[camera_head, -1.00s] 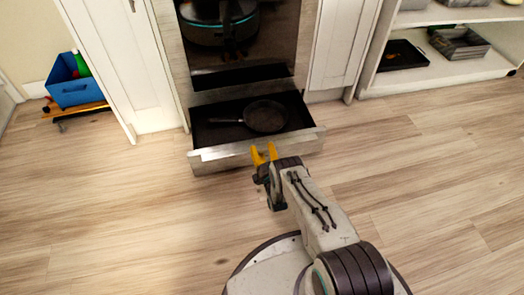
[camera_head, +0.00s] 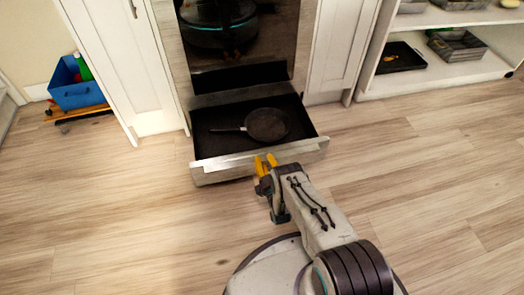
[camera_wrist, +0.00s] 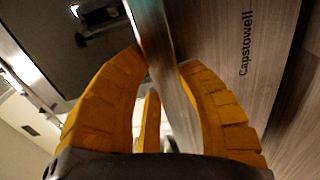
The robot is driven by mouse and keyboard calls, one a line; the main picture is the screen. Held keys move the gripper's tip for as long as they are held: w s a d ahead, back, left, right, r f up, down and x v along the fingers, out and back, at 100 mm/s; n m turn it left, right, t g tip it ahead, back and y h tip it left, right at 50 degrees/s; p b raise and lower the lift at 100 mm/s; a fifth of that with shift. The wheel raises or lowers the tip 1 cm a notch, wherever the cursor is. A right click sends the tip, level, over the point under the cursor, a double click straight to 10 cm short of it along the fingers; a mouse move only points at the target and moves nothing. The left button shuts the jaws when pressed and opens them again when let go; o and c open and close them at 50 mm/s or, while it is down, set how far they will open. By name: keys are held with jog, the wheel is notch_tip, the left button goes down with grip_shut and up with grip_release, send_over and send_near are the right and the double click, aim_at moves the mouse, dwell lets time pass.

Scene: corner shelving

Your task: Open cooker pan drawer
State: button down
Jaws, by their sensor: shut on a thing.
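The cooker pan drawer (camera_head: 235,166) is pulled out below the cooker's dark front, with its interior showing. A dark frying pan (camera_head: 267,125) lies in it, handle pointing left. My gripper (camera_head: 266,161) is at the drawer's front edge, right of its middle. In the wrist view my gripper's yellow fingers (camera_wrist: 158,75) are on either side of the drawer's metal front edge (camera_wrist: 157,45), shut on it. The word "Capstowell" shows on a grey wood-grain panel at the right of that view.
White cupboard doors flank the cooker (camera_head: 245,50). White shelving (camera_head: 440,70) with trays is at the right. The wooden floor (camera_head: 120,220) around my base is clear.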

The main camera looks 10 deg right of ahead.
jog(key=s, duration=0.4)
jog(key=shift+f+p, duration=0.4)
jog(key=c, duration=0.9)
grip_release()
jog(key=shift+w+r, duration=0.1)
jog(key=shift+r, duration=0.15)
